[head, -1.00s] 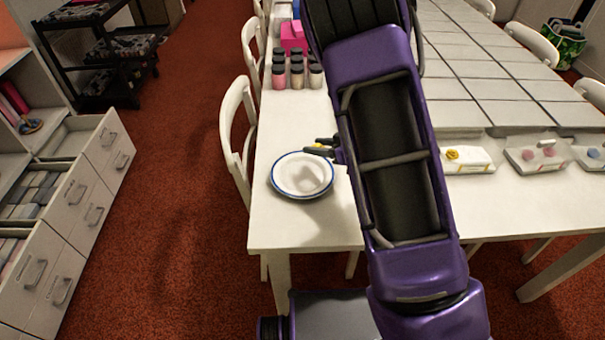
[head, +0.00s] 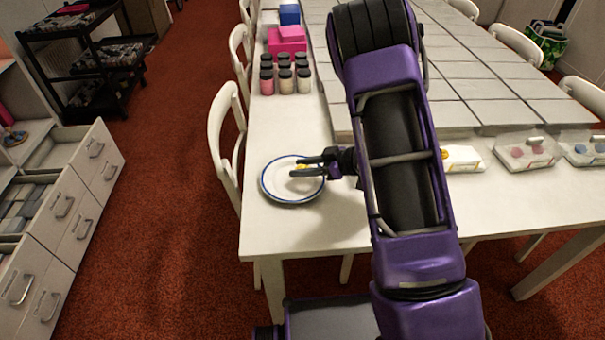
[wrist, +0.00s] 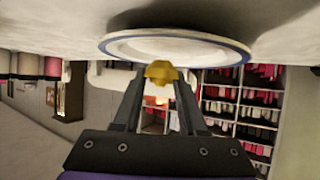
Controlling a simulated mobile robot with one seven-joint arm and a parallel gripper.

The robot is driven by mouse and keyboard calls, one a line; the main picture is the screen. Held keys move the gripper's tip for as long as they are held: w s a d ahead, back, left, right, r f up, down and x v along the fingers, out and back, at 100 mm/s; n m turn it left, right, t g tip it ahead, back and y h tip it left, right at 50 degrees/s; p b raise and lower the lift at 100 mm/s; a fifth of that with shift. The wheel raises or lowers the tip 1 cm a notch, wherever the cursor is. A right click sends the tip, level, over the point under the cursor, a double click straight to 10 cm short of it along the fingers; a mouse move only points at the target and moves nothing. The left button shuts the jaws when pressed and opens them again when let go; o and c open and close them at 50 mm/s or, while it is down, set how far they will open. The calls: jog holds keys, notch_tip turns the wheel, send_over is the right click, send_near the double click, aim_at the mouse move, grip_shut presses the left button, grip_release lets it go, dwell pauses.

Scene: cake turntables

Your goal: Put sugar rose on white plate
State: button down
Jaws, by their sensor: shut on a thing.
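The white plate (head: 275,184) with a blue rim lies near the left edge of the white table in the head view. It also shows in the wrist view (wrist: 125,46), which looks upside down. My gripper (head: 300,169) is over the right part of the plate. It is shut on a small yellow sugar rose (wrist: 161,73), held between the fingertips. In the head view only a bit of yellow shows between the fingers. The rose appears apart from the plate in the wrist view; the exact height is hard to tell.
Several jars (head: 286,79) and pink boxes (head: 287,40) stand on the table behind the plate. Clear-topped trays (head: 526,153) with coloured pieces lie to the right. A white chair (head: 229,130) stands at the table's left side. The table front by the plate is clear.

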jog(key=shift+f, duration=0.9)
jog(key=shift+f, duration=0.1)
jog(key=shift+c, duration=2.3)
grip_release()
jog(key=shift+f, duration=0.1)
jog(key=shift+r, duration=0.2)
jog(key=shift+s+d+r, duration=0.1)
jog(key=shift+d+r, duration=0.1)
jog(key=shift+d, duration=0.1)
jog(key=p+v, duration=0.1)
jog(key=v, duration=1)
jog(key=shift+d+p, duration=0.15)
jog(key=shift+p, duration=0.15)
